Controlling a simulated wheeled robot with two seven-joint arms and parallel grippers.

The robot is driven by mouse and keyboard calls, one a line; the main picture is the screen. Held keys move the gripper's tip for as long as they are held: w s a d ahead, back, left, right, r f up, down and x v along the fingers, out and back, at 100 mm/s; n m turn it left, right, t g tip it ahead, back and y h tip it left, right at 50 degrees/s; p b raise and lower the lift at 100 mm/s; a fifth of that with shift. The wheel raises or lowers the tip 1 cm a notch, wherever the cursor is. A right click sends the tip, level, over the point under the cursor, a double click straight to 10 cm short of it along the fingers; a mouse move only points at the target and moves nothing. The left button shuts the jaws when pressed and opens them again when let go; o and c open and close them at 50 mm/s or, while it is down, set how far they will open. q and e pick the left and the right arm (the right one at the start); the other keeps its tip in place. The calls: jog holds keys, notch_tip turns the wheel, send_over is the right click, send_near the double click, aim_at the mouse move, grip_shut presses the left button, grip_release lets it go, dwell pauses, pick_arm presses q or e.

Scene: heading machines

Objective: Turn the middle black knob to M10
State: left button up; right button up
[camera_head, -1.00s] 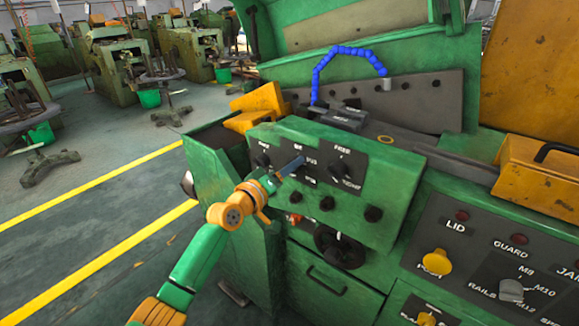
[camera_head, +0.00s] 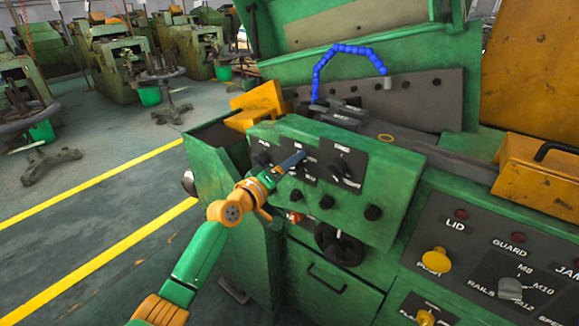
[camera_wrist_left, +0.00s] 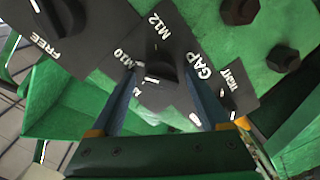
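The middle black knob (camera_wrist_left: 163,62) shows in the left wrist view on a dark label plate, with M10 on its left and M12 above it. A white mark shows on its side nearer my gripper; I cannot tell which label it points at. My left gripper (camera_wrist_left: 160,76) is open, one blue-grey finger on each side of this knob. Whether the fingers touch it is unclear. In the head view my left gripper (camera_head: 298,160) reaches the green control box (camera_head: 290,133) and mostly hides the middle knob. My right gripper is not in view.
A left black knob (camera_head: 262,159) and a right black knob (camera_head: 337,172) flank the gripper closely. Smaller dark knobs (camera_head: 327,202) sit below, above a black handwheel (camera_head: 338,245). A second panel (camera_head: 465,265) with a yellow button (camera_head: 435,261) and grey knob stands at right.

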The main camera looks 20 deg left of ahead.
pick_arm(q)
jog(key=v, duration=0.7)
dwell(0.3)
